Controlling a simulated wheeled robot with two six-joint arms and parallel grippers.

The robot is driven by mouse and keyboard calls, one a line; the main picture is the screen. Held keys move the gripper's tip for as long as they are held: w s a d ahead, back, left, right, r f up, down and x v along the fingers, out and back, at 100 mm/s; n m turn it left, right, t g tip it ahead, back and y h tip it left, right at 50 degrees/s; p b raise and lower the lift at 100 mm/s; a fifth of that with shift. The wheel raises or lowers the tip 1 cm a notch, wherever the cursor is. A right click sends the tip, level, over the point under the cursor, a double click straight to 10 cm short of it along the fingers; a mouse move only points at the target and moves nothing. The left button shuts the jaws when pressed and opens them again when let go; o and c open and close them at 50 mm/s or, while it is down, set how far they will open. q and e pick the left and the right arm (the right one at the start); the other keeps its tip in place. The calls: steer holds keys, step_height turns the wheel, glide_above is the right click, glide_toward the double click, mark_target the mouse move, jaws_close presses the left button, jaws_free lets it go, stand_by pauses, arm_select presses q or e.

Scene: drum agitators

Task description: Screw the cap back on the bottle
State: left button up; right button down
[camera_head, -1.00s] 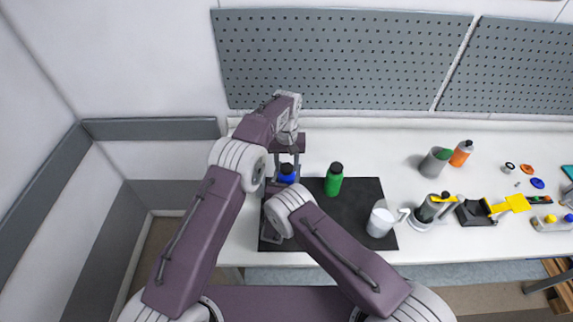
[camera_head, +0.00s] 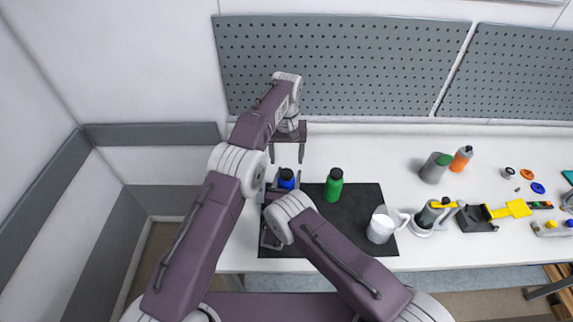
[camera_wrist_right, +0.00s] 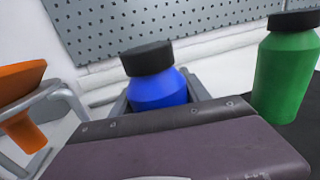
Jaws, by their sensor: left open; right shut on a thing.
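The blue bottle (camera_head: 286,185) stands at the left end of the black mat, and it shows in the right wrist view (camera_wrist_right: 158,91). A black cap (camera_wrist_right: 148,58) sits on its top; I cannot tell how tightly. My right gripper (camera_wrist_right: 160,100) is shut on the blue bottle, with its grey fingers on both sides of the body. My left gripper (camera_head: 287,154) is open and empty, behind and above the cap, apart from it. The bottle's lower part is hidden by my right gripper.
A green bottle (camera_head: 334,186) and a white jug (camera_head: 381,226) stand on the black mat (camera_head: 345,215). An orange funnel (camera_wrist_right: 22,105) in a wire stand is at the left of the right wrist view. Bottles and tools are to the right. A pegboard (camera_head: 340,65) is behind.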

mark_target(287, 186)
arm_select(q)
steer(key=shift+r, duration=0.35)
arm_select(e)
steer(key=shift+c, duration=2.3)
jaws_free()
arm_select(q)
step_height(287, 186, down, 2)
steer(key=shift+f+b, duration=0.1)
steer(key=shift+b, duration=0.95)
arm_select(e)
steer(key=s, duration=0.2)
steer(key=s+a, duration=0.1)
steer(key=s, duration=0.5)
steer(key=shift+a+f, duration=0.1)
steer(key=shift+a, duration=0.25)
steer(key=shift+s, duration=0.45)
